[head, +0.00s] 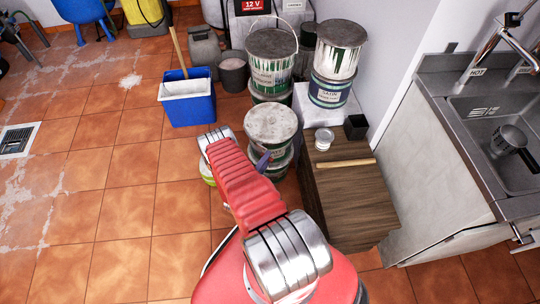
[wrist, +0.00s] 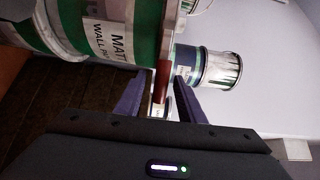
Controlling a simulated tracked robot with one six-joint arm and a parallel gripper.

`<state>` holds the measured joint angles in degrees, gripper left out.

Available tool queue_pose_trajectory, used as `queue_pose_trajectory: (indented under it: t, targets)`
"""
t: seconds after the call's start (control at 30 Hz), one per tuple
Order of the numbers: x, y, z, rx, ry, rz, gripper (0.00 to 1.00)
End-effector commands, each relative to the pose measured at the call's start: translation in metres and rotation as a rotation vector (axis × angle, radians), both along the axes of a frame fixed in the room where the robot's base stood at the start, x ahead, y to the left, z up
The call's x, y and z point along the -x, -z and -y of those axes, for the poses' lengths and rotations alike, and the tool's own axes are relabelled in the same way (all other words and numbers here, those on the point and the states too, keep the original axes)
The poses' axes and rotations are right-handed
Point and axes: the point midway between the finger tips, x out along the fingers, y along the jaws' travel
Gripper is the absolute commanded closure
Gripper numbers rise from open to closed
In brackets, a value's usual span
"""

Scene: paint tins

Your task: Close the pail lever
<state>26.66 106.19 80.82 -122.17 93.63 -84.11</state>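A green-and-white paint pail (wrist: 100,42) with a "MATT WALL" label fills the upper left of the wrist view, turned sideways in the picture. A pale strip runs along its rim, and a reddish-brown lever (wrist: 163,80) sticks out from there. My gripper (wrist: 160,85) has its two purple fingers apart, with the lever's end showing between them. I cannot tell whether a finger touches it. In the head view the pail (head: 271,125) with a worn grey lid stands atop another tin; my arm hides its left side. One finger of my gripper (head: 262,160) shows in front of it.
More stacked tins (head: 270,60) stand behind, and another pair (head: 335,65) stands on a white surface. A wooden cabinet (head: 350,205) with a small jar (head: 324,138) is at the right, near the sink (head: 505,150). A blue bucket (head: 187,100) stands left.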

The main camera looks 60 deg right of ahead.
Motion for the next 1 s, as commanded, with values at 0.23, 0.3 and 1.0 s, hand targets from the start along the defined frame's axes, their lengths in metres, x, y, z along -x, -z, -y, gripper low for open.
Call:
queue_pose_trajectory:
  t: [0.23,0.3,1.0]
  targets:
    - [0.003,0.000,-0.035,0.000,-0.003,-0.002,0.65]
    - [0.004,0.001,-0.044,-0.001,-0.002,-0.002,0.65]
    - [0.010,0.001,-0.085,-0.001,0.004,-0.002,0.65]
